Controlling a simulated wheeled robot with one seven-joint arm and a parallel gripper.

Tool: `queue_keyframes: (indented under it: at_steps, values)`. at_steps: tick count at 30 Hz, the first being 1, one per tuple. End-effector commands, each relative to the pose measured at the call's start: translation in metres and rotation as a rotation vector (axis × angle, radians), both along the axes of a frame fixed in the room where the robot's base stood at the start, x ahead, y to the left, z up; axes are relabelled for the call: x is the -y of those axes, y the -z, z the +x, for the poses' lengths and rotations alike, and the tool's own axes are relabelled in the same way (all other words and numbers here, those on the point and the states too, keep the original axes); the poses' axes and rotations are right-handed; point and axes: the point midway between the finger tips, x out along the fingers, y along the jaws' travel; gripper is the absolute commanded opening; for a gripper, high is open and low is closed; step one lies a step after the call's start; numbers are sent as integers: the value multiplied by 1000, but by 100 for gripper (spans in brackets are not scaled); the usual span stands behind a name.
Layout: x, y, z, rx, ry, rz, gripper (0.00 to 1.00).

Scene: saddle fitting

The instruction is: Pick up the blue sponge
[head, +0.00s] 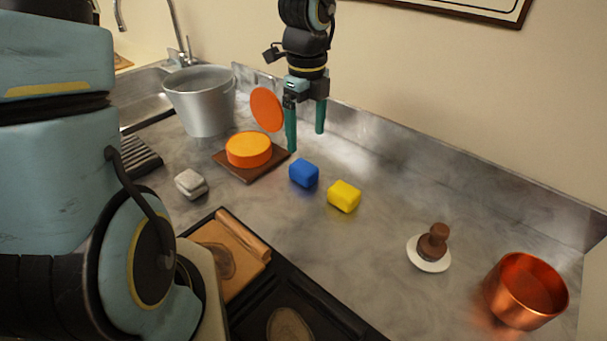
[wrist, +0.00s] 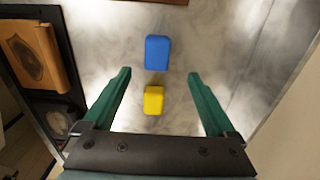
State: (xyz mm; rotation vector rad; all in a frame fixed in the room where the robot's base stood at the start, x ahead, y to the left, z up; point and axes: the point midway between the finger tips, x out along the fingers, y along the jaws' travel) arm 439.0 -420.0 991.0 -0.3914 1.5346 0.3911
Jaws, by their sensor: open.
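The blue sponge (head: 304,173) lies on the grey counter in the head view, just left of a yellow sponge (head: 343,196). My gripper (head: 306,141) is above the counter, behind the blue sponge in the head view, with its green fingers apart and pointing down. Nothing is between the fingers. In the wrist view the blue sponge (wrist: 157,52) lies beyond the fingertips, near the upper middle. The yellow sponge (wrist: 153,99) shows between the open fingers (wrist: 158,75) in that view, on the counter below them.
An orange tub (head: 249,149) sits on a brown board (head: 231,167), with an orange disc (head: 266,109) behind. A metal bucket (head: 201,101), a grey-white block (head: 190,183), a brown-handled brush on a white dish (head: 431,264) and a copper pot (head: 526,292) stand around. The counter's centre right is clear.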

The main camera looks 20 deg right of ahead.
Motion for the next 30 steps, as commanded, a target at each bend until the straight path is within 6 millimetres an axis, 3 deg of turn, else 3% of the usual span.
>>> queue_keyframes:
  at_steps: [3, 13, 21, 30]
  values:
    - [-1, 21, -1, -5, -1, 2, 91]
    - [-3, 50, -1, -3, -5, 2, 91]
    - [-6, 87, -1, -2, -4, 2, 91]
    - [-7, 92, -1, 0, -7, 1, 91]
